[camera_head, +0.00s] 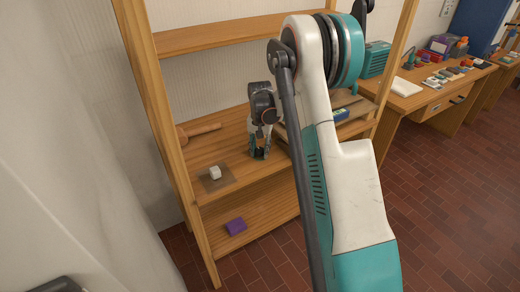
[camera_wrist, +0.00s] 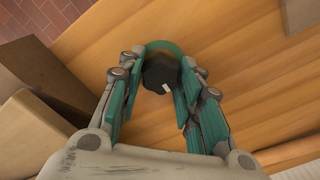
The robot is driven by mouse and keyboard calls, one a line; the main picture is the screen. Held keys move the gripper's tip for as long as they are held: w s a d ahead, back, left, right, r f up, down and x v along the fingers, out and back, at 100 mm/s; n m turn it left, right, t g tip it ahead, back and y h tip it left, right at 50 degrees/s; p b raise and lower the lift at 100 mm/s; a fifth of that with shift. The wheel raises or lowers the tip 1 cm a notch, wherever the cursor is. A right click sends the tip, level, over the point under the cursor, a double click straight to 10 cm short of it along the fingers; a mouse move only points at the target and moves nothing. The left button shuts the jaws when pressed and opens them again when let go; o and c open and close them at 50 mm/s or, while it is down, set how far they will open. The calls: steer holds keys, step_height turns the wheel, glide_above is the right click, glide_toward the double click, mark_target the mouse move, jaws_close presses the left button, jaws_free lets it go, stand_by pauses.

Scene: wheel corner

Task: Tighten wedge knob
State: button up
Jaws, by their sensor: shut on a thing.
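A dark, many-sided knob (camera_wrist: 160,72) with a pale mark sits between the fingers of my gripper (camera_wrist: 160,88) in the wrist view. The teal fingers are shut on the knob from both sides. A teal curved part (camera_wrist: 163,46) shows just behind the knob. In the head view my gripper (camera_head: 259,152) points down at the wooden shelf (camera_head: 235,135). The knob cannot be made out there, as the gripper covers it. What the knob is fixed to is mostly hidden.
A wooden mallet (camera_head: 200,131) lies left of the gripper, and a white block (camera_head: 215,172) sits on a brown mat (camera_head: 218,184) at the front left. A purple block (camera_head: 236,226) is on the lower shelf. A workbench (camera_head: 440,95) with several items stands right.

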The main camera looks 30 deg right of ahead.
mark_target(260, 149)
steer(key=o, duration=1.1)
step_height(260, 149, up, 12)
steer(key=shift+r, duration=0.1)
stand_by(0.4)
